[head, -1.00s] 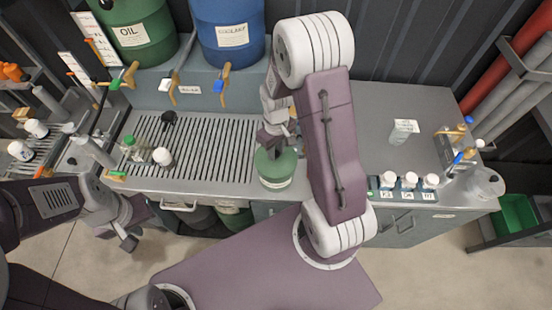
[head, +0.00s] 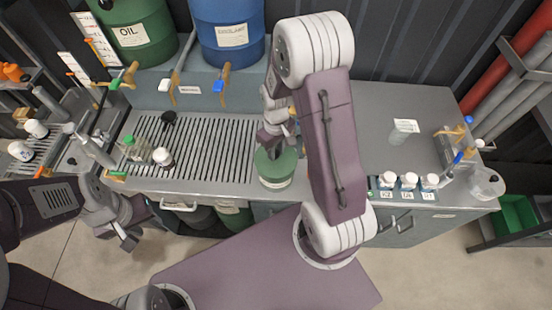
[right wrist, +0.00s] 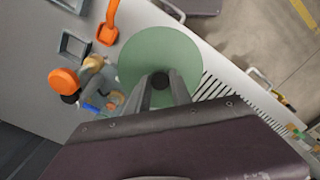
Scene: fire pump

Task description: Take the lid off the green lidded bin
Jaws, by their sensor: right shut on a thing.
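The green lidded bin (head: 275,172) stands at the front edge of the bench, right of the slatted drain. Its round green lid (right wrist: 140,52) fills the middle of the right wrist view, with a dark knob at its centre. My right gripper (right wrist: 161,82) is over the lid from above, with its fingers shut on the knob. The lid appears seated on the bin. In the head view, the right gripper and arm partly cover the bin's top. My left gripper (head: 130,238) hangs in front of the bench at left, away from the bin; its jaw opening is unclear.
A slatted drain (head: 215,150) with small bottles lies left of the bin. Oil (head: 132,40) and coolant (head: 230,35) drums with taps stand behind. White-capped jars (head: 408,183) sit at right. Loose orange and metal parts (right wrist: 95,85) lie near the bin. The bench right of my arm is mostly clear.

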